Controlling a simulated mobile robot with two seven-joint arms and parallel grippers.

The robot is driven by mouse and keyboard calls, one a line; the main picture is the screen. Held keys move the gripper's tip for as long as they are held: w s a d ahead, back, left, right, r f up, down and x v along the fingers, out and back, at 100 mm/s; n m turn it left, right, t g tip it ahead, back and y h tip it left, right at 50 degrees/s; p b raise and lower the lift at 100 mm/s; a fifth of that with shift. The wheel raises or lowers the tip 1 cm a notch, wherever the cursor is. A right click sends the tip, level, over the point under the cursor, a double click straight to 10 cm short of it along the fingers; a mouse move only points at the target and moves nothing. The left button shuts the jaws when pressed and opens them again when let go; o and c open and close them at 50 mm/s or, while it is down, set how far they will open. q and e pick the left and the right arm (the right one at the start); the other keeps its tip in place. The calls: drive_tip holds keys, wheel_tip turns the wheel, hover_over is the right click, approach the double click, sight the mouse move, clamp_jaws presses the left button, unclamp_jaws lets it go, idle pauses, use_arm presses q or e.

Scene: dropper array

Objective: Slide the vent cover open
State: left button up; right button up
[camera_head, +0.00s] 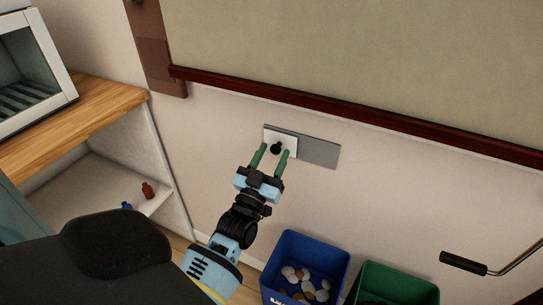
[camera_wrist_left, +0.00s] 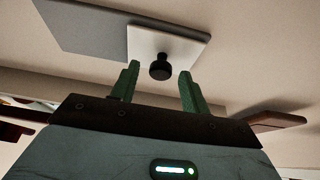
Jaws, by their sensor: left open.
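The vent cover (camera_head: 289,140) is a white square plate with a round black knob (camera_head: 276,149), set on a grey rectangular panel (camera_head: 319,150) on the wall. The cover lies over the left part of the panel in the head view. My left gripper (camera_head: 271,159) is open, with its green fingers pointing at the cover and the knob between the fingertips. In the left wrist view the white cover (camera_wrist_left: 190,45) and the knob (camera_wrist_left: 160,67) show just beyond the open fingertips. Whether the fingers touch the cover cannot be told. My right gripper is not in view.
A dark red board frame (camera_head: 350,107) runs along the wall above the panel. A blue bin (camera_head: 285,262) with pale round items and a green bin (camera_head: 395,283) stand below. A wooden-topped shelf (camera_head: 80,115) stands at left. A black handle (camera_head: 463,262) is at lower right.

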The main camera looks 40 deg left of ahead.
use_arm(q)
clamp_jaws()
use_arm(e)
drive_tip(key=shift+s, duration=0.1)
use_arm(q)
drive_tip(key=shift+d, duration=0.1)
